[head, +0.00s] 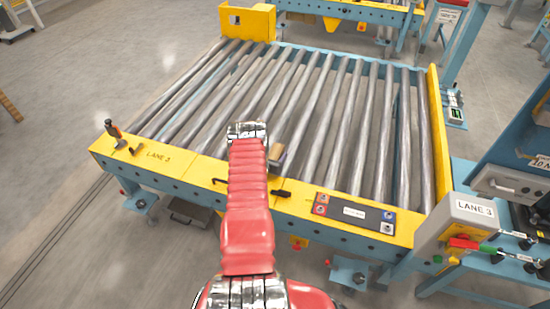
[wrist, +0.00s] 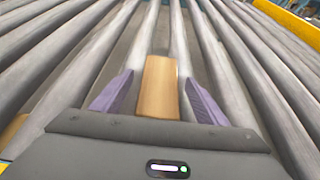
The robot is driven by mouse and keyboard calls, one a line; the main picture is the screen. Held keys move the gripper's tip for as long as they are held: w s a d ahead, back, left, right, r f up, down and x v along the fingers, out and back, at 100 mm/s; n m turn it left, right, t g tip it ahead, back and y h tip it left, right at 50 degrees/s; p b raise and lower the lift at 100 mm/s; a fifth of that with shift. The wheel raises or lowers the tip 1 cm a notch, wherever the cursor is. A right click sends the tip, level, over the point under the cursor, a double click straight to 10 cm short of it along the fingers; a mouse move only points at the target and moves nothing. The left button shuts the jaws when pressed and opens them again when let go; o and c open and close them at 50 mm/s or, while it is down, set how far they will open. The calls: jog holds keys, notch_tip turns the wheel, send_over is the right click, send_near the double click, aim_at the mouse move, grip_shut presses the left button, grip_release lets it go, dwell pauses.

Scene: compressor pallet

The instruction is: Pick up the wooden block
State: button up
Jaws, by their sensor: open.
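The wooden block (wrist: 160,86) is light brown and lies on the metal rollers. In the wrist view it sits between the two purple fingers of my gripper (wrist: 158,98), with a gap on each side. The fingers are spread and hold nothing. In the head view the block (head: 276,151) shows small, just right of my red arm. My gripper is partly hidden there by the arm.
The rollers (head: 345,120) fill a conveyor with a yellow front rail (head: 180,163). A dark panel with buttons (head: 354,213) is on the right of the rail. A LANE 3 control box (head: 470,212) stands at the right corner.

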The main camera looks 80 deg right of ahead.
aim_at(274, 155)
jog(key=shift+c, duration=0.5)
jog(key=c, duration=1.2)
jog(key=shift+o, duration=0.2)
jog(key=shift+r, duration=0.1)
notch_tip(274, 155, up, 10)
dwell(0.5)
